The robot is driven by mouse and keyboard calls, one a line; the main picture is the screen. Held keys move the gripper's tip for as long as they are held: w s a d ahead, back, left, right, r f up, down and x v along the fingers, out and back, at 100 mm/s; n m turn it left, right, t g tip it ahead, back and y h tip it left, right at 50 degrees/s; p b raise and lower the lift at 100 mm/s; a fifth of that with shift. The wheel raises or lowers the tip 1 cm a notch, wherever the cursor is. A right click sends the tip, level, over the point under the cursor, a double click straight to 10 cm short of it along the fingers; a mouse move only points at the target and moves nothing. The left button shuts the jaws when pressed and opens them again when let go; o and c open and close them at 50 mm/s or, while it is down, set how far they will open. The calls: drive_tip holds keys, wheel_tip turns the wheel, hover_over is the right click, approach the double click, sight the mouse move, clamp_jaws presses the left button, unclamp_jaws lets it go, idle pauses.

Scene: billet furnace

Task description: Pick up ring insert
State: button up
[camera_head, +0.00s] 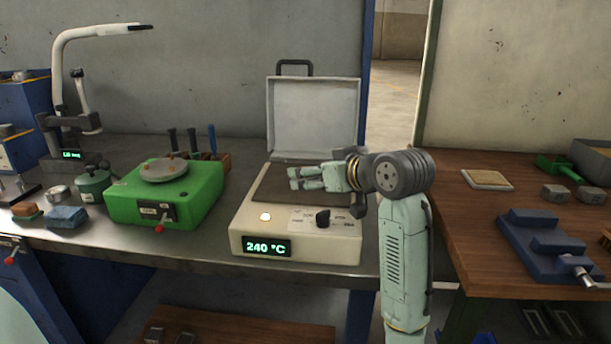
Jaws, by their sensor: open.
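My gripper (292,178) is open, points left and is over the dark plate (277,203) of a cream heater with its lid raised. I cannot tell whether it touches the plate. I see nothing between its fingers. No ring insert can be made out with certainty. A small round silver piece (58,193), possibly ring-shaped, sits at the far left of the steel bench, well away from my gripper. My gripper and arm hide part of the plate's right side.
The heater (305,243) reads 240 °C. A wooden table (470,230) at right holds a blue vise (540,245).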

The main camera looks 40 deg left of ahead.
drive_tip(key=shift+p+x, duration=0.4)
drive_tip(key=shift+x, duration=1.5)
drive_tip(key=shift+d+f, duration=0.1)
drive_tip(key=shift+f, duration=0.1)
drive_tip(key=shift+c, duration=0.5)
drive_tip(key=shift+r, duration=0.15)
clamp_jaws()
